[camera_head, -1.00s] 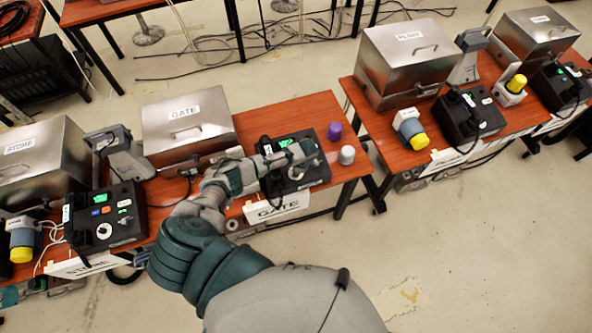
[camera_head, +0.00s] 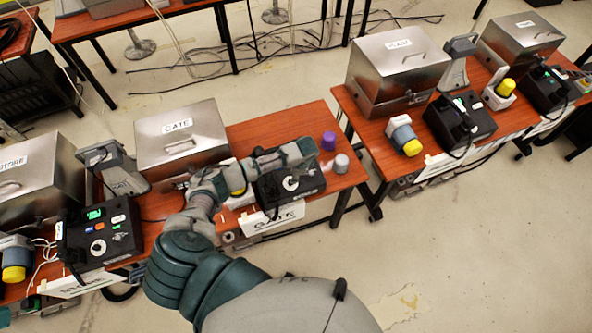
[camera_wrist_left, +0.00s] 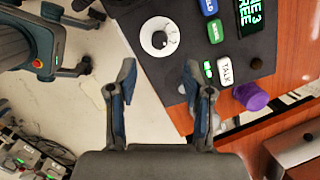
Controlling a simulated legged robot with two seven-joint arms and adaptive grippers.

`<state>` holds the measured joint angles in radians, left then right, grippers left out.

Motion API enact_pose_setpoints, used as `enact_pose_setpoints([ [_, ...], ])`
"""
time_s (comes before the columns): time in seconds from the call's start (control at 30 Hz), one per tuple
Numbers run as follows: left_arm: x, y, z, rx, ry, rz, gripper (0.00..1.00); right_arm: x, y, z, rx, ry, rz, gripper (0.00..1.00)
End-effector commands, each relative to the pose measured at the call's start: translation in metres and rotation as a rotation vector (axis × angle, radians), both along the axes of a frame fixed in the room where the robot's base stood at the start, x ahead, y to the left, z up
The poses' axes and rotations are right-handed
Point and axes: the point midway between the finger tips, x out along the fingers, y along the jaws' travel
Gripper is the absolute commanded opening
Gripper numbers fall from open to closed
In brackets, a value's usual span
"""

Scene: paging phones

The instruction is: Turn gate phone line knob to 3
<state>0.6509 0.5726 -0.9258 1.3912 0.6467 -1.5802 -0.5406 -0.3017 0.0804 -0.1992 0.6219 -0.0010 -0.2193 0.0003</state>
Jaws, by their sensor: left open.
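The gate phone (camera_head: 308,186) is a black box on the wooden table, behind the GATE sign (camera_head: 275,219). The phone's green display (camera_wrist_left: 251,14) is cut off but shows a 3 and "REE". My left gripper (camera_head: 303,151) reaches over the phone's far side and hides the display in the head view. In the wrist view this gripper (camera_wrist_left: 158,75) is open and empty, apart from the knob.
A steel GATE box (camera_head: 181,143) is behind left. The store phone (camera_head: 104,236) lies left, and another table with phones (camera_head: 360,108) lies right. Floor shows between the tables.

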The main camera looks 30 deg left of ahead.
Motion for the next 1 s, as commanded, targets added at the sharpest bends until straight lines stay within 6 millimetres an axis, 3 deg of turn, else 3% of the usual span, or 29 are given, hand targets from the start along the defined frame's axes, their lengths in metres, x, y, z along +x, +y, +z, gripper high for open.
enact_pose_setpoints([
  [0.1, 0.001, -0.004, 0.018, -0.002, -0.003, 0.000, 0.51, 0.000, 0.000, 0.000, 0.000, 0.000, 0.000, 0.40],
  [0.23, 0.000, -0.007, 0.028, -0.001, -0.002, 0.001, 0.51, 0.000, 0.000, 0.000, 0.000, 0.000, 0.000, 0.40],
  [0.83, -0.001, -0.009, 0.029, -0.003, 0.000, 0.000, 0.51, 0.000, 0.001, 0.000, 0.001, 0.001, 0.000, 0.40],
  [0.93, -0.013, -0.026, 0.020, -0.033, -0.006, -0.004, 0.51, 0.000, 0.001, 0.000, 0.001, 0.001, 0.000, 0.40],
  [1.0, -0.032, -0.054, 0.009, -0.083, -0.020, -0.001, 0.51, 0.000, 0.001, 0.000, 0.001, 0.001, 0.000, 0.40],
])
